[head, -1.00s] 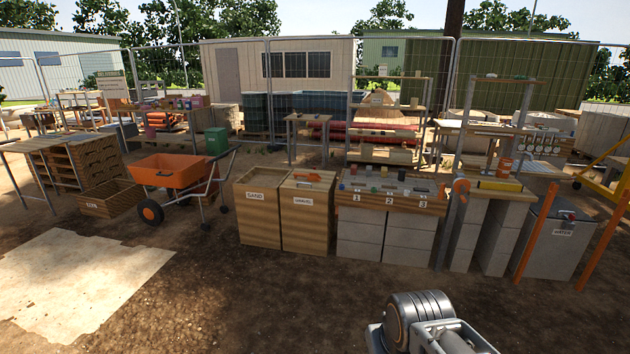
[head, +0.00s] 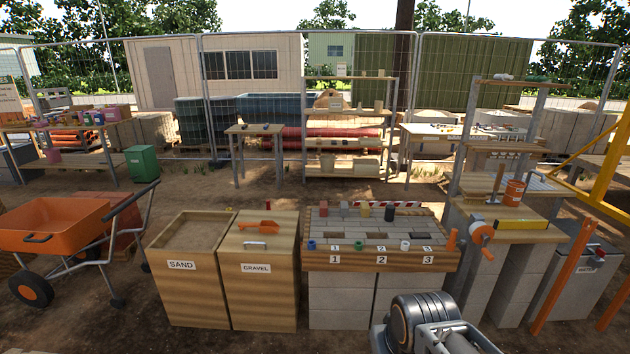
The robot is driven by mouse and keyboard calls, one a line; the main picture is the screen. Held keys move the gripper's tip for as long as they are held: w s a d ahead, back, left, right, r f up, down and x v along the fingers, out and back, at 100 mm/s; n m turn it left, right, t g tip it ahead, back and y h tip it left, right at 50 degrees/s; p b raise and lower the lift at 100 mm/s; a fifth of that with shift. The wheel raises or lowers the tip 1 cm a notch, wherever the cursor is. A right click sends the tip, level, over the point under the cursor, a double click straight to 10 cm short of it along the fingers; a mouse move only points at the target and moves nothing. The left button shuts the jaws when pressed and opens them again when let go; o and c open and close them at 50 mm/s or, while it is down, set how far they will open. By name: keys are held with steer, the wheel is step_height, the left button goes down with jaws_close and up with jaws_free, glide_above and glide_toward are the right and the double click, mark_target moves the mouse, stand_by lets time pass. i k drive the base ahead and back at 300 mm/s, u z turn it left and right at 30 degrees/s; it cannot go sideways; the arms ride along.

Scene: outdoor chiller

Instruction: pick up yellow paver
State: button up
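A small yellow block, which looks like the yellow paver (head: 365,209), stands upright near the back of the wooden-topped bench (head: 325,256) marked 1, 2 and 3. It stands in a row with a reddish block (head: 323,207), a grey one (head: 343,208), a pinkish one (head: 377,208) and a black one (head: 389,213). Only part of my arm shows, at the bottom right of centre in front of the bench. My gripper's fingers are not in view, and nothing is seen touching the paver.
Sand (head: 181,285) and gravel (head: 257,285) bins stand left of the bench, with an orange wheelbarrow (head: 55,228) further left. Orange posts (head: 566,275) rise at far right.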

mark_target(365, 207)
steer(key=z, duration=0.15)
steer(key=i, duration=2.55)
steer(key=z, duration=0.05)
